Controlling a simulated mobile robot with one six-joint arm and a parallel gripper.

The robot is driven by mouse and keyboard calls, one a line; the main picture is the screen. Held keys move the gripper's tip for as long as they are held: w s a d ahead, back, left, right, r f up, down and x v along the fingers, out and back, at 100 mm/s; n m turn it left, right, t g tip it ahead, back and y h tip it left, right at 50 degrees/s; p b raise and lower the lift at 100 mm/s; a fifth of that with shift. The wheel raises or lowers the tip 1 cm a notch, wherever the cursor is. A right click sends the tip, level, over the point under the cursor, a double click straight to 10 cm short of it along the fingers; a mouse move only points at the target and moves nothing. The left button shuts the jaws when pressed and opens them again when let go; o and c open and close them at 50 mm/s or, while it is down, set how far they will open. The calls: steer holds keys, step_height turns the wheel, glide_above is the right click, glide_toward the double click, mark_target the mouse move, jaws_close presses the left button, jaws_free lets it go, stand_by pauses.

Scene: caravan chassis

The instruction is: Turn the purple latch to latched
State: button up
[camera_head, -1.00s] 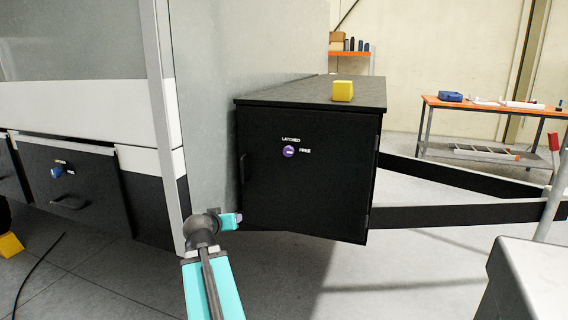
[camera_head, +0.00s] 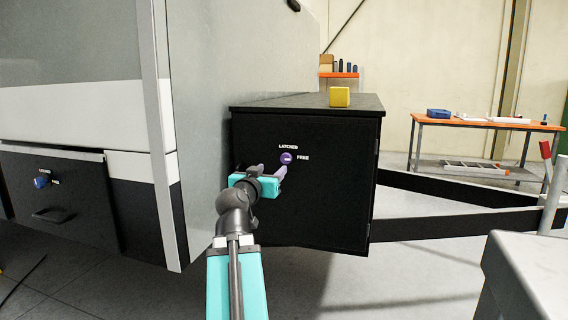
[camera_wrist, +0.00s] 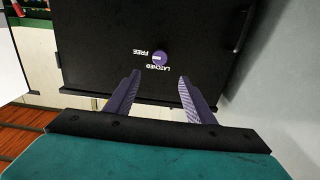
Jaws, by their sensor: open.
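The purple latch (camera_head: 287,158) is a round knob on the black box's front. Its white mark lies horizontal, in line with the word FREE on its right; LATCHED is printed above it. In the wrist view the latch (camera_wrist: 160,59) appears between and beyond the fingertips, with the lettering upside down. My gripper (camera_head: 271,169) is open and empty, just below and left of the latch in the head view. In the wrist view its purple fingers (camera_wrist: 159,80) point at the box front, apart from the latch.
The black box (camera_head: 320,210) has a yellow block (camera_head: 340,97) on top. A grey caravan wall (camera_head: 205,150) stands close on the left, with a blue latch (camera_head: 41,182) on a lower panel. Black drawbar beams (camera_head: 455,220) run off to the right. An orange-topped workbench (camera_head: 480,123) stands behind.

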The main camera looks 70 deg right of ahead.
mark_target(285, 158)
steer(key=shift+d+p, duration=0.25)
steer(key=shift+p, duration=0.1)
steer(key=d+p, duration=0.3)
steer(key=p, duration=0.3)
steer(key=shift+d+r, duration=0.15)
steer(key=shift+d, duration=0.05)
steer(key=d+p, duration=0.1)
steer(key=p, duration=0.4)
steer(key=shift+w+d, duration=0.15)
steer(key=shift+d, duration=0.25)
steer(key=shift+w+d+f+p, duration=0.15)
steer(key=shift+d+p, duration=0.15)
steer(key=shift+d, duration=1.8)
steer(key=shift+w+d+f+p, duration=0.1)
steer(key=shift+d+p, duration=0.15)
steer(key=shift+d, duration=1.8)
